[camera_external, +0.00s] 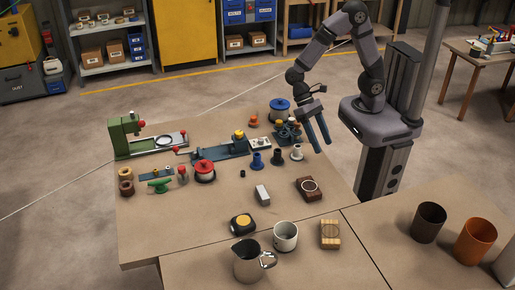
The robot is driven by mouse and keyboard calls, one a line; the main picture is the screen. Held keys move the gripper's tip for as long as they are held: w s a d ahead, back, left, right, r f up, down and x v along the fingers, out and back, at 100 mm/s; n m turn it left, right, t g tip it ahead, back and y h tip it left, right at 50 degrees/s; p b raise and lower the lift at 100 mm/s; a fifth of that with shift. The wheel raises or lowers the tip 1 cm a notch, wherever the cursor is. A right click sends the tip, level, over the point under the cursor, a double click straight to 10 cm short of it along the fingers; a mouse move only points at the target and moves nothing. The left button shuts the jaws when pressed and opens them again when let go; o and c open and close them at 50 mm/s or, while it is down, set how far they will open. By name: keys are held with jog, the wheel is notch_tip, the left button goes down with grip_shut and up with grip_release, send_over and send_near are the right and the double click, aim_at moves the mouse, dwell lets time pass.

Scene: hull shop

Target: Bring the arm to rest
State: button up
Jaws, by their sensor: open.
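My gripper (316,136) is at the right part of the far table, with its two dark blue-grey fingers pointing down and apart. Nothing shows between the fingers. My arm rises from its base at the table's right edge, bends at the top and comes down to the gripper. The fingertips appear above or beside the small fittings near the table's right side; their exact height over the table I cannot tell.
The table (150,225) carries a green machine (124,135), a red-topped spool (205,171), a blue-topped spool (280,106) and several small fittings. A metal pitcher (247,262), a grey mug (285,237) and an orange cup (474,241) stand in front. The table's left front is clear.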

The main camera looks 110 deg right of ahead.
jog(key=s+d+r+n+t+h+p, duration=0.2)
jog(key=d+r+n+h+p, duration=0.3)
jog(key=d+n, duration=0.4)
jog(key=shift+s+d+r+n+t+h, duration=0.4)
jog(key=shift+s+r+n+h, duration=0.2)
jog(key=shift+h, duration=0.4)
